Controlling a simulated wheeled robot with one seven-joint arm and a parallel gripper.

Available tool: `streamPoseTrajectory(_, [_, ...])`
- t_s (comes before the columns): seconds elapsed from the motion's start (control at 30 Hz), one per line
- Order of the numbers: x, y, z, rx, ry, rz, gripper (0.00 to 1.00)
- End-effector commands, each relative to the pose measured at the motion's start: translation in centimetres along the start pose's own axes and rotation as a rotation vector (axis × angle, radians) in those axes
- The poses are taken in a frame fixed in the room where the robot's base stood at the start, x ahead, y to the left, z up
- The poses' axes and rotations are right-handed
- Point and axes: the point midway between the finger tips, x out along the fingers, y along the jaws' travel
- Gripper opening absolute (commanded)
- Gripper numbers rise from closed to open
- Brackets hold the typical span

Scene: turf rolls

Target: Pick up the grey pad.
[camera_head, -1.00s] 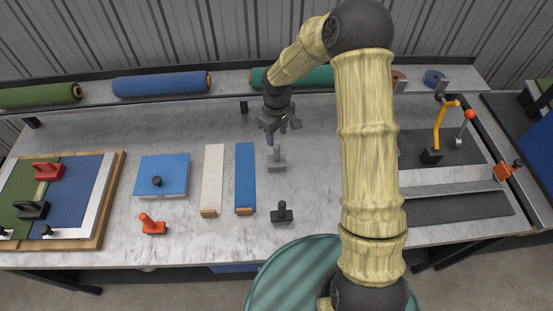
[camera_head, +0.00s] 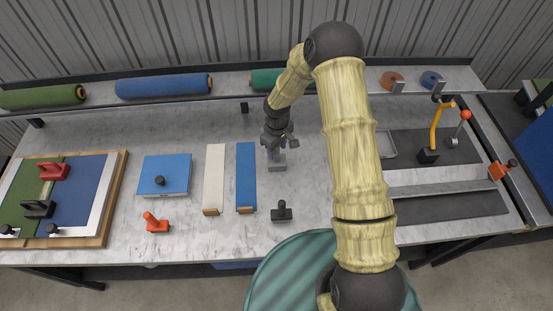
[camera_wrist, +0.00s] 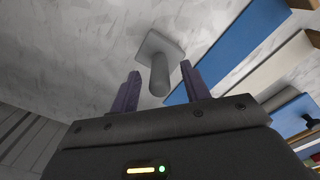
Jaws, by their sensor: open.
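The grey pad (camera_head: 278,166) lies on the marbled worktop, right of the blue strip, with an upright grey post handle. In the head view my gripper (camera_head: 274,152) is over it and hides most of the handle. In the wrist view the pad (camera_wrist: 172,46) is a small grey block, and its round handle points towards the camera. My gripper (camera_wrist: 160,72) is open there, with its two purple fingers on either side of the handle in the picture. Gaps show on both sides, and I cannot tell how deep the handle sits between the fingers.
The blue strip (camera_head: 246,175) and a white strip (camera_head: 214,178) lie just left of the pad. A dark handled block (camera_head: 281,212) stands in front of it. A blue board (camera_head: 165,176) and a red-orange tool (camera_head: 156,223) are further left. Turf rolls (camera_head: 164,85) line the back shelf.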

Motion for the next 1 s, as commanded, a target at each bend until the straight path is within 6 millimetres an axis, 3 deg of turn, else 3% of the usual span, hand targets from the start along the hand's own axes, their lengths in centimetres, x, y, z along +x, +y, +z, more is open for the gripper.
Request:
streamPoseTrajectory(0.3, [3.1, 0.1, 0.0, 0.001, -0.001, -0.001, 0.47])
streamPoseTrajectory(0.87, [3.3, 0.1, -0.1, 0.001, 0.001, 0.0, 0.47])
streamPoseTrajectory(1.0, [3.3, 0.1, -0.1, 0.001, 0.001, 0.0, 0.19])
